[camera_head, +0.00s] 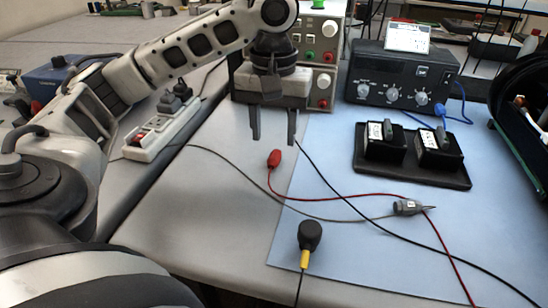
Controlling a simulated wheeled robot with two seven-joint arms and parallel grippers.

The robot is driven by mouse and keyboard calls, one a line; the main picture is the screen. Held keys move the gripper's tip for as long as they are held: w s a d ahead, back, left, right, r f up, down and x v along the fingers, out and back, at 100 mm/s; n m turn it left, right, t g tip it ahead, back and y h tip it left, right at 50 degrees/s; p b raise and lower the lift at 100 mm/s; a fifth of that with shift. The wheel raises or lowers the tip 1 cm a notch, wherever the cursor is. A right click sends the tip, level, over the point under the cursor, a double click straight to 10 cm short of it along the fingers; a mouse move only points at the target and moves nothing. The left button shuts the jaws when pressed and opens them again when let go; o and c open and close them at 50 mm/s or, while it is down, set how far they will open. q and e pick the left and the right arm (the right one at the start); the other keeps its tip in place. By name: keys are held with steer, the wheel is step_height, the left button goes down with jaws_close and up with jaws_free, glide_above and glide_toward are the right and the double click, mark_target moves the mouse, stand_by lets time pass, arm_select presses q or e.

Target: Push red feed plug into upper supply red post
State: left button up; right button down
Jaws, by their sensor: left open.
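The red feed plug (274,158) lies on the grey table with its red wire running right across the blue mat. My left gripper (273,138) points down with its two fingers apart and empty. In the picture its tips are just above the red plug; I cannot tell the height gap. The upper supply (309,48) stands behind the gripper, partly hidden by my left arm. My right gripper is out of view.
A black plug with a yellow end (310,237) stands near the mat's front left. A grey clip (408,207) lies on the blue mat (365,250). Two black boxes on a tray (440,178), a dark meter (385,75) and a power strip (150,138) are around.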

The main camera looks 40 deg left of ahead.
mark_target(274, 156)
arm_select(q)
steer(key=shift+f, duration=0.15)
step_height(274, 156, down, 5)
steer(key=shift+w+a+f+b, duration=0.1)
steer(key=shift+b, duration=0.6)
jaws_close()
